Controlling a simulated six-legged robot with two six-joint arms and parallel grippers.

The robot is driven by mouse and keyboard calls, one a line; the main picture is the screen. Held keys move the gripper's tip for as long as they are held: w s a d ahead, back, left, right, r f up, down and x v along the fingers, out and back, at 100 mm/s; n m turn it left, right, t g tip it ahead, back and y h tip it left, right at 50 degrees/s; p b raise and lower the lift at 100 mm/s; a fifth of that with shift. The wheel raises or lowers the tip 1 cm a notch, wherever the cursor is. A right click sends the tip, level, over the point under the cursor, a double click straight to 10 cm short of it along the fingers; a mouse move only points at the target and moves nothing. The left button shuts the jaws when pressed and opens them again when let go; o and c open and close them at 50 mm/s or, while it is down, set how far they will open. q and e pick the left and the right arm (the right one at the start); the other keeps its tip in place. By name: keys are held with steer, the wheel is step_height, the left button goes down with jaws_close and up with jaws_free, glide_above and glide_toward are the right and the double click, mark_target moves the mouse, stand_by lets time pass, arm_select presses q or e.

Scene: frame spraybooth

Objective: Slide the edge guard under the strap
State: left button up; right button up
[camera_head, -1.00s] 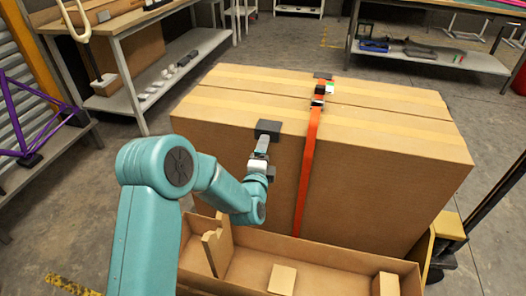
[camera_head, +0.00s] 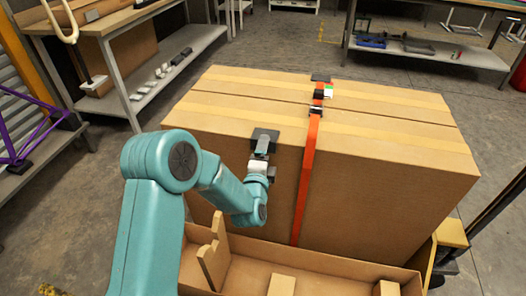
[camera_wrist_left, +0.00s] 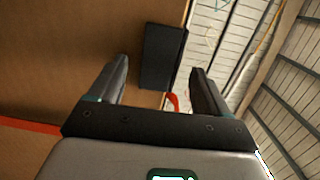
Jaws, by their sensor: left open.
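The dark edge guard (camera_head: 265,136) sits over the front top edge of the large cardboard box, left of the orange strap (camera_head: 307,170) and apart from it. The strap runs up the box front and over its top. My left gripper (camera_head: 260,150) is at the guard, in front of the box. In the left wrist view my left gripper (camera_wrist_left: 160,88) has its two fingers spread. The edge guard (camera_wrist_left: 162,57) shows in the gap just beyond them. The strap (camera_wrist_left: 30,125) shows at left there. My right gripper is not in view.
The box (camera_head: 390,190) fills the middle, with a buckle (camera_head: 316,110) on the strap. A low cardboard tray (camera_head: 330,262) with upright pieces stands in front of it. Workbenches (camera_head: 125,45) stand at the back left and back right.

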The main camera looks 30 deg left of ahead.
mark_target(299, 150)
arm_select(q)
steer(key=shift+w+a, duration=0.1)
steer(key=shift+w, duration=0.05)
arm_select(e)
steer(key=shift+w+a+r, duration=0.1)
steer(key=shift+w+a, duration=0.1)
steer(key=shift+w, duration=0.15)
arm_select(q)
steer(key=shift+w, duration=0.1)
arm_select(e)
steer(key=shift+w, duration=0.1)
arm_select(q)
steer(key=c, duration=1.1)
steer(key=shift+o, duration=0.9)
